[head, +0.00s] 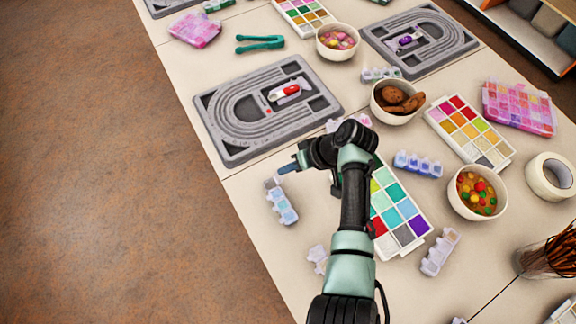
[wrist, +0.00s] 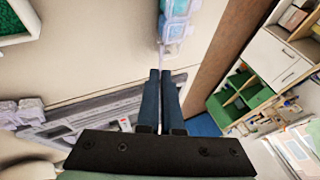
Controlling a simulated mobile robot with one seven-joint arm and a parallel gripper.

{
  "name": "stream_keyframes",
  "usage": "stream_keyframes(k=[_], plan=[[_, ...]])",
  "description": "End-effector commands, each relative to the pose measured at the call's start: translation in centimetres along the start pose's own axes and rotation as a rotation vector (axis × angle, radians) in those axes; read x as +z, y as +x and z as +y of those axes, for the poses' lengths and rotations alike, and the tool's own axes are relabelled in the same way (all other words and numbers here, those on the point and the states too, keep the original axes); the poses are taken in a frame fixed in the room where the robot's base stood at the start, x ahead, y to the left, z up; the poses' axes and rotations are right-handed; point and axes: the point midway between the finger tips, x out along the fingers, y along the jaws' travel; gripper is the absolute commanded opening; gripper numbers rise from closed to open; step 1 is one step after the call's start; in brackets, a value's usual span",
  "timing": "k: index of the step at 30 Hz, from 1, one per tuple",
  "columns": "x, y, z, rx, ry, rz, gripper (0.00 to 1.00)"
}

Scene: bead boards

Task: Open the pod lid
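The pod (head: 284,207) is a narrow translucent strip of compartments with pale blue contents, on the table left of my arm. It also shows at the top of the wrist view (wrist: 176,22). My gripper (head: 284,169) is at the pod's far end, its two blue fingers (wrist: 160,73) almost together with a narrow gap between them. A thin pale edge, which looks like the pod lid (wrist: 161,50), meets the fingertips and seems pinched between them. The small overlap there is hard to make out.
A grey bead board (head: 225,143) lies beyond my gripper. The table's left edge is close to the pod.

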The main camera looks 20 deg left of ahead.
Motion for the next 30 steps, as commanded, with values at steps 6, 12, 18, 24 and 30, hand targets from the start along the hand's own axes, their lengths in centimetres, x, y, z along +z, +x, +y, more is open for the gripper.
stream_keyframes(k=[6, 12, 18, 24, 30], plan=[[0.0, 0.0, 0.0, 0.000, 0.000, 0.000, 0.00], [0.0, 0.0, 0.0, 0.000, 0.000, 0.000, 0.00], [-0.1, -0.1, -0.1, 0.007, -0.003, 0.000, 0.00], [-0.1, -0.3, -1.2, 0.086, -0.036, -0.001, 0.00], [0.0, -0.1, -1.8, 0.190, -0.079, -0.001, 0.00]])
